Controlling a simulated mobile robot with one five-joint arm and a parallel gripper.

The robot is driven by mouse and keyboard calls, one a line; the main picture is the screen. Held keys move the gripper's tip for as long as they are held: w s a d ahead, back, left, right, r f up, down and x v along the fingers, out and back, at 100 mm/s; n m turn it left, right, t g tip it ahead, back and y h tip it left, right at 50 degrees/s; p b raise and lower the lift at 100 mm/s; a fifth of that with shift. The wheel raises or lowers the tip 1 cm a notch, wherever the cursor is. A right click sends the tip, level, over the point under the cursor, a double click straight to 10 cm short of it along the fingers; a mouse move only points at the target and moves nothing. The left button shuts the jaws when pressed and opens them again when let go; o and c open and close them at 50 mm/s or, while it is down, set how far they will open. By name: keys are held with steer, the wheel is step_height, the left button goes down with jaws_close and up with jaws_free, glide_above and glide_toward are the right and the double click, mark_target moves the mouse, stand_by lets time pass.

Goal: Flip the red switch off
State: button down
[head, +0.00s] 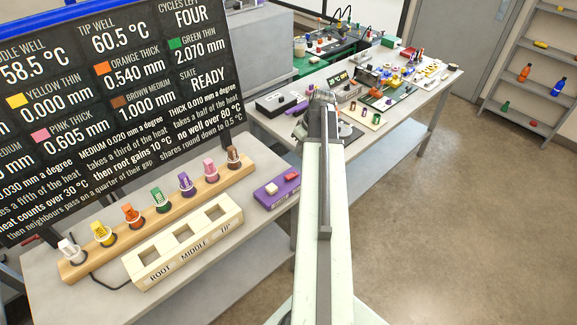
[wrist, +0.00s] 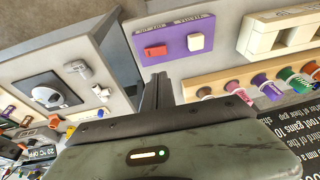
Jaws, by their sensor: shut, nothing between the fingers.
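The red switch (head: 291,177) sits on a purple box (head: 277,190) at the right edge of the near bench, beside a white switch (head: 272,188). In the wrist view the red switch (wrist: 155,50) is on the left part of the purple panel (wrist: 176,43), with the white switch (wrist: 196,41) to its right. The panel's labels are too small to read. My gripper (wrist: 158,80) is shut and empty, its fingertips apart from the red switch and just below it in the picture. In the head view my gripper (head: 318,98) is at the arm's far end, its fingertips hidden.
A cream block (head: 185,245) marked ROOT, MIDDLE and TIP stands left of the purple box. Behind it is a wooden rack (head: 75,271) of several coloured pegs. A black display (head: 110,100) reads READY. A cluttered bench (head: 405,105) stands beyond; the floor (head: 460,230) at right is clear.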

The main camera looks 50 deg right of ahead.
mark_target(289, 176)
steer(key=b+x, duration=0.8)
steer(key=x, duration=0.1)
steer(key=s+b+x, duration=0.1)
steer(key=b+x, duration=0.3)
steer(key=b, duration=0.1)
steer(key=shift+w+a+f, duration=0.1)
steer(key=shift+a+f, duration=0.1)
steer(key=shift+f, duration=0.15)
steer(key=shift+a+f+b, duration=0.1)
steer(key=shift+f+b, duration=0.25)
steer(key=shift+r, duration=0.1)
